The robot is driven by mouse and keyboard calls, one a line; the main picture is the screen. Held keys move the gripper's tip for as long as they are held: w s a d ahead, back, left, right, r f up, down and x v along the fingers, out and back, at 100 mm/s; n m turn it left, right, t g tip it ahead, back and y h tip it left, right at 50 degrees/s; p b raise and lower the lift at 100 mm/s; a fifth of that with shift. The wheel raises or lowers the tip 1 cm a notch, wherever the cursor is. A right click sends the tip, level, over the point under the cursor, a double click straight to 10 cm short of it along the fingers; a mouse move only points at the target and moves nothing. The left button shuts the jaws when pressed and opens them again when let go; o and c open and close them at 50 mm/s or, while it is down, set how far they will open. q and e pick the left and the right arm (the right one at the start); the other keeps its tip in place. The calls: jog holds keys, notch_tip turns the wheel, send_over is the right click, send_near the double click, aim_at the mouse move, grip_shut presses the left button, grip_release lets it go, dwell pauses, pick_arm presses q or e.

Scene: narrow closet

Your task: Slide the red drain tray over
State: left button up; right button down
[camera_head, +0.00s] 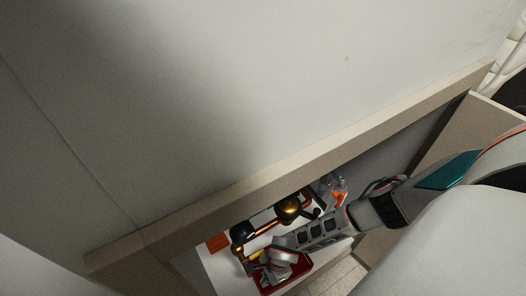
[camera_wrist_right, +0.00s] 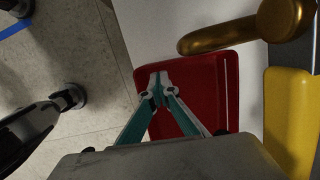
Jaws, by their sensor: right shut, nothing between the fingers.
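The red drain tray (camera_head: 303,266) lies at the front edge of a white shelf in the head view, partly hidden by my right gripper (camera_head: 272,268). In the right wrist view the red tray (camera_wrist_right: 207,85) fills the middle, with a raised rim. My right gripper (camera_wrist_right: 158,88) shows there with its teal fingers brought together at the tips, over the tray. It is shut with nothing between the fingers. I cannot tell whether the fingertips touch the tray. My left gripper is not in view.
A brass-coloured tool (camera_wrist_right: 245,30) and a yellow object (camera_wrist_right: 290,115) lie close beside the tray. More tools, an orange-red block (camera_head: 218,242) and a dark-and-brass round piece (camera_head: 288,208) crowd the shelf. A closet wall (camera_head: 240,110) rises alongside. Tiled floor (camera_wrist_right: 85,60) lies beyond the shelf edge.

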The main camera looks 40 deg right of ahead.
jog(key=shift+x, duration=0.85)
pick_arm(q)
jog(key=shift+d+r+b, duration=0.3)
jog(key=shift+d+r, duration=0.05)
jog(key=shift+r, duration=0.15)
pick_arm(e)
jog(key=shift+s+a, duration=0.1)
